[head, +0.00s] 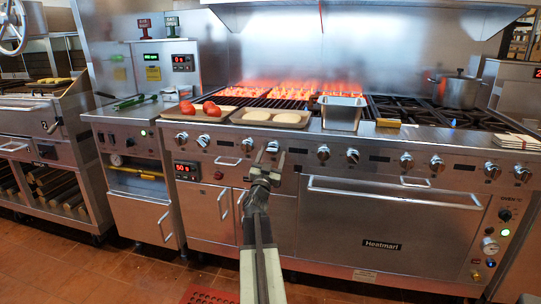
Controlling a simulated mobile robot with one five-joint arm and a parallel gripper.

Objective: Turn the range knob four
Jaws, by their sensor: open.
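A row of round silver knobs runs along the front panel of the stainless range (390,205). My gripper (269,157) is open, its two fingers pointing up and away from me at this panel. One knob (272,146) shows right at the fingertips, between them in the picture; I cannot tell if they touch it. Another knob (247,144) is just left of the gripper. To the right are a knob (323,153) and a neighbouring knob (352,155), both clear of the gripper. No knob numbers can be read, so I cannot tell which is four.
A tray with tomatoes (186,107), a tray with pale patties (272,117) and a metal pan (342,113) stand on the ledge above the knobs. The grill behind glows red. An oven handle (395,192) juts out below right. The tiled floor in front is mostly clear.

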